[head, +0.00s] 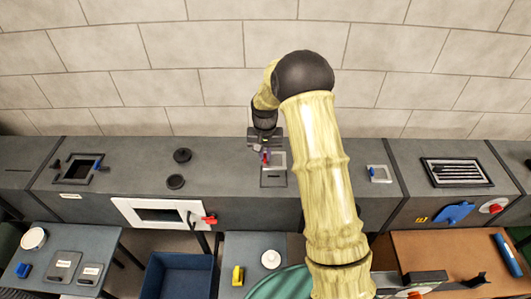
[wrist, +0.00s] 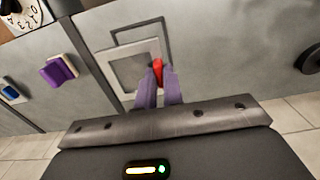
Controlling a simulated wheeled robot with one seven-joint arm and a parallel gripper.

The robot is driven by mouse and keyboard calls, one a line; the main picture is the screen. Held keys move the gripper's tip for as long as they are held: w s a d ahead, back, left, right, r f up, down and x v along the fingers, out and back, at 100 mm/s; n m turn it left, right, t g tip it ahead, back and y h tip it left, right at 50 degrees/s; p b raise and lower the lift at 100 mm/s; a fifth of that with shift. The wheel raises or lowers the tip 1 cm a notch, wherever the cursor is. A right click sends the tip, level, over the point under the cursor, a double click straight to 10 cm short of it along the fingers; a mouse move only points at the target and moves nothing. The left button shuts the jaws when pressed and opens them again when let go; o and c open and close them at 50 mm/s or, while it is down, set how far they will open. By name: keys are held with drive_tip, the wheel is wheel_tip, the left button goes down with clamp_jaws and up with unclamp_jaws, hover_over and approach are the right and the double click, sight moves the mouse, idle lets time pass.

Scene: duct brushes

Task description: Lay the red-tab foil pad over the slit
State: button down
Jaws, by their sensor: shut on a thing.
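The foil pad (head: 280,160) is a pale silvery square with a lighter border. It also shows in the wrist view (wrist: 126,70), with its red tab (wrist: 158,68) at its edge. My gripper (head: 266,158) has purple fingers, shut on the red tab in the wrist view (wrist: 159,85). A dark rectangular outline (head: 273,186) is marked on the grey duct; the pad overlaps part of it, offset to one side. I cannot tell whether the pad touches the duct or hangs just above it. The slit cannot be made out clearly.
A blue-tab pad (head: 380,174) lies on the duct at right. Two black knobs (head: 182,156) and an opening (head: 77,170) are at left. A white-framed opening (head: 158,214) is on the duct's front. A blue bin (head: 176,275) and side tables stand before it.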

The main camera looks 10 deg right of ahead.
drive_tip(key=shift+w+f+b, duration=0.1)
drive_tip(key=shift+f+b, duration=0.4)
drive_tip(key=shift+f, duration=0.55)
drive_tip(key=shift+r, duration=0.1)
